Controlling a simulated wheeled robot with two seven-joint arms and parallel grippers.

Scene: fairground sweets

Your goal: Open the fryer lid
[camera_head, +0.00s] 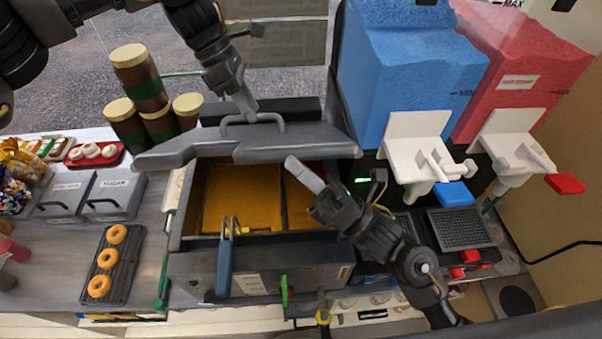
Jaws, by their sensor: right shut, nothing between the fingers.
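The grey fryer lid (180,154) is raised at the back of the fryer (260,262), and golden oil (240,195) shows in the open well below it. The lid's bar handle (268,117) is on its upper side. My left gripper (246,106) reaches down from the top, its fingertips at or just behind the handle; I cannot tell whether they touch or hold it. My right gripper (298,169) is shut and empty, over the right part of the well just below the lid's front edge. The lid's hinge is hidden.
A blue-handled basket (224,268) hangs at the fryer's front. Blue (415,75) and red (525,80) slush tanks with white taps stand close on the right. Several brown jars (138,78) stand back left. A doughnut tray (122,270) and grey lidded boxes (113,195) are left.

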